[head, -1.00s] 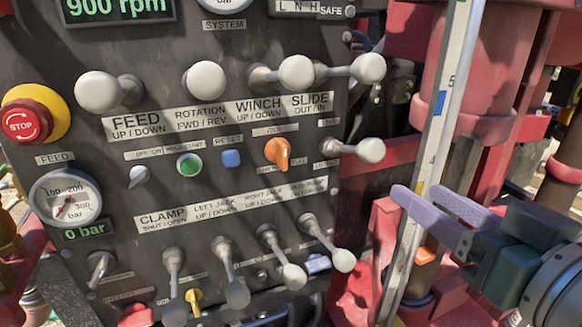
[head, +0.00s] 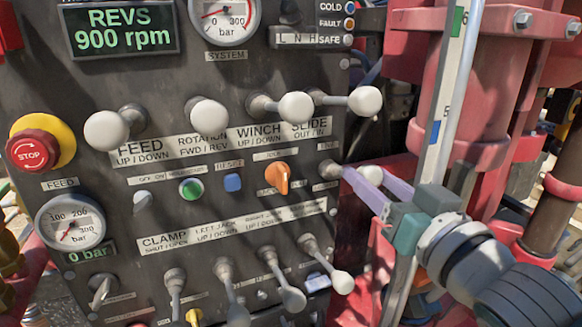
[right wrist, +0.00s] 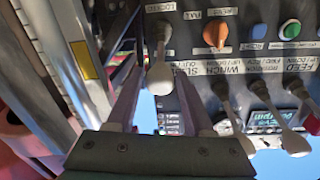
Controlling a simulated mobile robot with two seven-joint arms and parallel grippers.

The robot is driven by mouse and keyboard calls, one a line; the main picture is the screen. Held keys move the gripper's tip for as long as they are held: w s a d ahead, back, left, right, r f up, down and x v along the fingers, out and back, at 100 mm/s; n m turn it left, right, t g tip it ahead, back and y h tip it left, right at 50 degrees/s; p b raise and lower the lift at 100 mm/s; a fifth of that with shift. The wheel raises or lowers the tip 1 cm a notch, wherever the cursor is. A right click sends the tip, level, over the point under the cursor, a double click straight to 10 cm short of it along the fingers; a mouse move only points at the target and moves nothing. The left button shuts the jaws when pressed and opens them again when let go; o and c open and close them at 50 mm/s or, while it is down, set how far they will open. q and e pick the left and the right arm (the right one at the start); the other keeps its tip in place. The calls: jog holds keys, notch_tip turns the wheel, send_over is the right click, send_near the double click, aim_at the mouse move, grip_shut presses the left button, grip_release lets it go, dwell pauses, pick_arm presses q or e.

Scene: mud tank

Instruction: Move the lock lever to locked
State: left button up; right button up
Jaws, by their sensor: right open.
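The lock lever (head: 370,175) has a pale round knob on a short stem, which comes out of the right edge of the dark control panel. In the right wrist view its knob (right wrist: 160,78) hangs below a label reading LOCKED, partly cut off. My right gripper (head: 362,174) is open, with its lavender fingers reaching toward the panel around the lever. The right wrist view shows the gripper (right wrist: 160,74) with one finger on each side of the knob and gaps visible. In the head view a finger hides part of the lever's stem. My left gripper is not in view.
An orange selector knob (head: 278,178) sits left of the lever. Several pale-knobbed levers line the panel above and below, including the slide lever (head: 365,100). A metal rail (head: 440,120) with coloured marks stands right of the panel, close to my right arm.

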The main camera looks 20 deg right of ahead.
grip_shut()
dwell(0.5)
dwell(1.0)
